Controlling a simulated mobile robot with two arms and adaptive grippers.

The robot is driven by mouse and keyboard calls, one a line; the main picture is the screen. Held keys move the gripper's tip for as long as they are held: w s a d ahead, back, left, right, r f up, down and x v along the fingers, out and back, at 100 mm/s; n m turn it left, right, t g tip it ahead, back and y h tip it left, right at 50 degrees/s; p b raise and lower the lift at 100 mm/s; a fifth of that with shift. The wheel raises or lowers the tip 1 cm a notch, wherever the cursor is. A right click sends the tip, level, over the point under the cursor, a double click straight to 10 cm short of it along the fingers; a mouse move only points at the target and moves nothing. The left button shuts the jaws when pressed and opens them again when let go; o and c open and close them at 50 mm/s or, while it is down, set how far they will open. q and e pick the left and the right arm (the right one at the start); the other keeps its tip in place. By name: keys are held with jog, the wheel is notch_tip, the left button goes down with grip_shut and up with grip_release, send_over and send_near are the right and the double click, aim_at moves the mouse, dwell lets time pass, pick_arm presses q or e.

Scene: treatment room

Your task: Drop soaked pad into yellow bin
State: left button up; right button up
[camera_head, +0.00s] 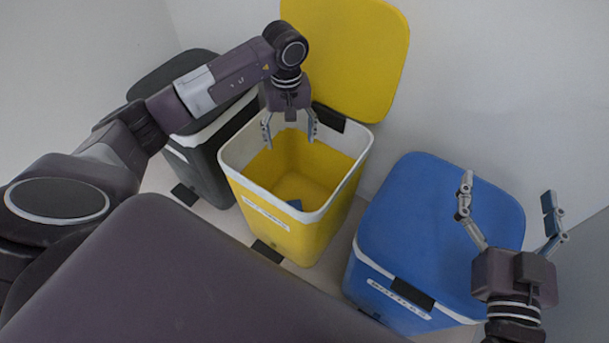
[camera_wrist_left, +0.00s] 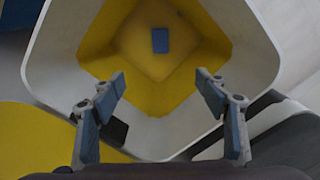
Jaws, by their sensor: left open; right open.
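The yellow bin (camera_head: 284,225) stands in the middle of the head view with its yellow lid (camera_head: 350,50) raised against the wall. A small blue pad (camera_wrist_left: 160,40) lies flat on the bin's floor in the left wrist view; in the head view the blue pad (camera_head: 295,204) is partly hidden by the bin's front wall. My left gripper (camera_head: 290,138) is open and empty above the bin's opening, pointing down, apart from the pad. It also shows open in the left wrist view (camera_wrist_left: 160,88). My right gripper (camera_head: 508,205) is open and empty, in front of the blue bin.
A blue bin (camera_head: 430,215) with its lid shut stands to the right. A dark grey bin (camera_head: 205,160) with a dark lid stands to the left. The bins are close together against the white wall (camera_head: 480,80).

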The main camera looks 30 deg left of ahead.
pick_arm(q)
notch_tip(320, 180, up, 11)
dwell(0.3)
jog(key=shift+f, duration=0.15)
